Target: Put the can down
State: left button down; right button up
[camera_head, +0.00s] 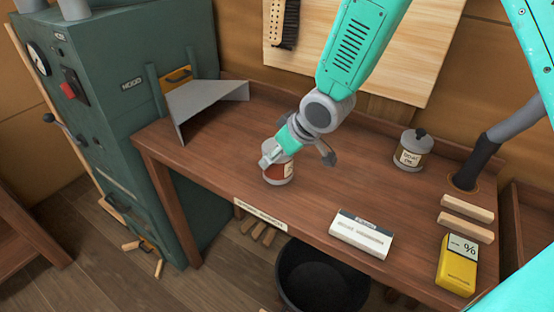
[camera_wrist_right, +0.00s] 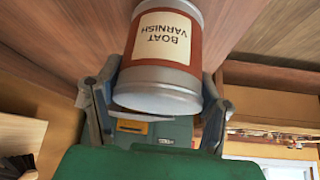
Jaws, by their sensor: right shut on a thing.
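The can (camera_head: 279,172) is a grey tin with a red-brown band and a pale label. In the right wrist view the can (camera_wrist_right: 165,50) reads "BOAT VARNISH" and appears upside down in the picture. My right gripper (camera_head: 290,150) is shut on it, with a finger on each side in the wrist view. In the head view the can looks upright, over the left-middle part of the wooden bench (camera_head: 340,190). My left gripper is not in view.
A grey angled sheet (camera_head: 208,103) stands at the bench's left end. A white labelled box (camera_head: 361,235), two wooden blocks (camera_head: 467,219) and a yellow device (camera_head: 456,266) are at the front right. A black bucket (camera_head: 320,283) is below.

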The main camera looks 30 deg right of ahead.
jog(key=shift+d+f, duration=0.85)
jog(key=shift+f, duration=0.15)
jog(key=shift+d, duration=0.2)
jog(key=o, duration=1.3)
jog(key=shift+s, duration=0.1)
jog(key=shift+o, duration=1.4)
jog(key=shift+a, duration=0.2)
jog(key=shift+a+r, duration=0.1)
jog(key=shift+a, duration=0.55)
jog(key=shift+a+r, duration=0.2)
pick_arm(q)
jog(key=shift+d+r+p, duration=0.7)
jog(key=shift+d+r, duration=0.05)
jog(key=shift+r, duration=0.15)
pick_arm(e)
jog(key=d+v, duration=0.1)
jog(key=v, duration=1)
jog(key=shift+s+d, duration=0.25)
jog(key=shift+d, duration=0.15)
